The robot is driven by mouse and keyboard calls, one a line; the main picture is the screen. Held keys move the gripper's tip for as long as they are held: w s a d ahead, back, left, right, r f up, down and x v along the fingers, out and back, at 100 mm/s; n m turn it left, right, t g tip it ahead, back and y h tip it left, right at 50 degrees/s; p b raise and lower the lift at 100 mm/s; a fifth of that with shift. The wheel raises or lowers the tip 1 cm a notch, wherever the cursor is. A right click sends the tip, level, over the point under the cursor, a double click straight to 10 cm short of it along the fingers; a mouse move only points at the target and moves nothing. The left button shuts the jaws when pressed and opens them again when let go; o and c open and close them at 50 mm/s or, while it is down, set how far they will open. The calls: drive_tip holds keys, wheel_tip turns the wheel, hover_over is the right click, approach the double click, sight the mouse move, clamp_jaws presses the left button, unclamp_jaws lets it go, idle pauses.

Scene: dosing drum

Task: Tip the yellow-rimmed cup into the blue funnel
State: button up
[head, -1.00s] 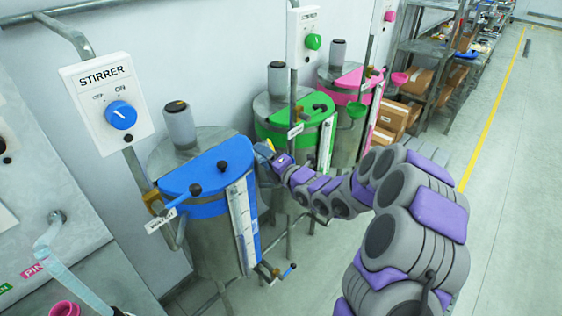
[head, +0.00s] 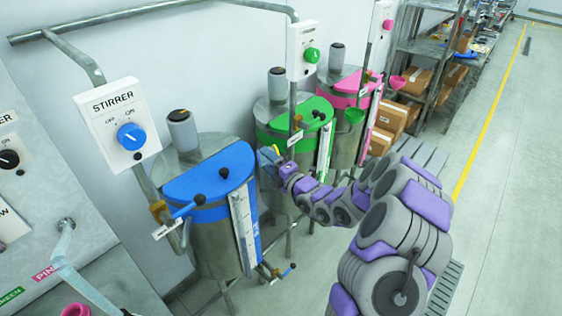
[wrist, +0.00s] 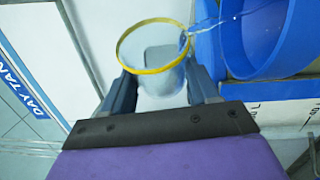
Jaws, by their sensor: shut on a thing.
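The yellow-rimmed cup (wrist: 155,46) is between the fingers of my gripper (wrist: 160,88), which is shut on it. In the wrist view its clear body shows below the yellow ring. The blue funnel (wrist: 286,35) is close on the right of the cup, apart from its rim. A thin clear streak like liquid runs from the rim's right side to over the funnel. In the head view my gripper (head: 277,163) is small, at the right side of the blue drum, with the funnel (head: 266,158) partly hidden beside it.
The blue-topped drum (head: 212,170) stands at the wall under a stirrer panel (head: 118,122). Green (head: 290,125) and pink (head: 340,90) drums stand behind it. Boxes and a shelf (head: 425,50) are farther back.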

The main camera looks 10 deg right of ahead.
drive_tip(key=shift+d+r, duration=0.1)
drive_tip(key=shift+r, duration=0.1)
drive_tip(key=shift+a+m, duration=0.2)
drive_tip(key=shift+m, duration=0.1)
drive_tip(key=shift+r+m+t+p, duration=0.15)
drive_tip(key=shift+m+t+p, duration=0.25)
drive_tip(key=shift+p, duration=0.7)
drive_tip(key=shift+w+d+r+m+p, duration=0.1)
drive_tip(key=shift+d+m+p, duration=0.15)
drive_tip(key=shift+m+p, duration=0.4)
drive_tip(key=n+b, duration=0.1)
drive_tip(key=b, duration=0.1)
drive_tip(key=f+n+b, duration=0.1)
drive_tip(key=b, duration=0.2)
drive_tip(key=shift+a+f+n+g, duration=0.3)
drive_tip(key=shift+a+n+g, duration=0.05)
drive_tip(key=shift+g, duration=0.05)
drive_tip(key=shift+s+a+n+b, duration=0.1)
drive_tip(key=shift+s+n+b, duration=0.15)
drive_tip(key=shift+b, duration=0.55)
drive_tip(key=shift+r, duration=0.15)
drive_tip(key=n+b, duration=0.1)
drive_tip(key=b, duration=0.2)
drive_tip(key=shift+f+g, duration=0.3)
